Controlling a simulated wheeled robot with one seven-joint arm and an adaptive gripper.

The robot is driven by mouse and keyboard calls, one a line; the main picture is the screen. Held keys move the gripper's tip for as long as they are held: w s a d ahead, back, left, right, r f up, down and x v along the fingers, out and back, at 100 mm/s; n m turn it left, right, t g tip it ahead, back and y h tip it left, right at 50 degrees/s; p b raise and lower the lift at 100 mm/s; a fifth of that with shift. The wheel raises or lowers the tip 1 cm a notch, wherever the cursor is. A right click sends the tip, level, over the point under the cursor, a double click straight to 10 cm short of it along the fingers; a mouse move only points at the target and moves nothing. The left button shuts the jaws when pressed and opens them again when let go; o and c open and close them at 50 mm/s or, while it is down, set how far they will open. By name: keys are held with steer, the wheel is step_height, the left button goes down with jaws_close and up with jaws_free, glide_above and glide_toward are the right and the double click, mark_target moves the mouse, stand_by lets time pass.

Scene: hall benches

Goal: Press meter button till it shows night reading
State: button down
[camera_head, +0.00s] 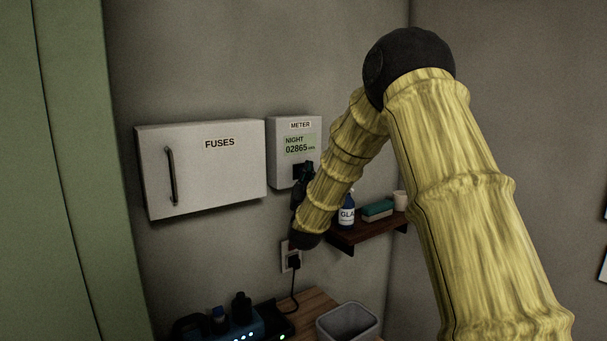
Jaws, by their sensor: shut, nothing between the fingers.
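The white meter (282,124) hangs on the wall right of the fuse box. Its greenish display (300,144) reads "NIGHT 02865" with a small unit after it. A dark patch shows below the display, where the button may be, but my gripper partly covers it. My gripper (301,173) is dark and shut, with nothing in it, and its tip is at the lower right front of the meter. I cannot tell whether the tip touches the button.
A white box marked FUSES (202,192) with a dark handle is left of the meter. Below my gripper are a wall socket with a plugged cable (293,262) and a dark shelf (345,240) bearing a labelled bottle (347,213), sponge and cup. A bin (347,322) stands lower down.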

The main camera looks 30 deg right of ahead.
steer(key=shift+s, duration=0.75)
steer(key=s, duration=0.1)
steer(key=s+b, duration=0.1)
steer(key=s, duration=0.1)
steer(key=s+b, duration=0.1)
steer(key=s, duration=0.1)
steer(key=shift+d, duration=0.25)
stand_by(0.7)
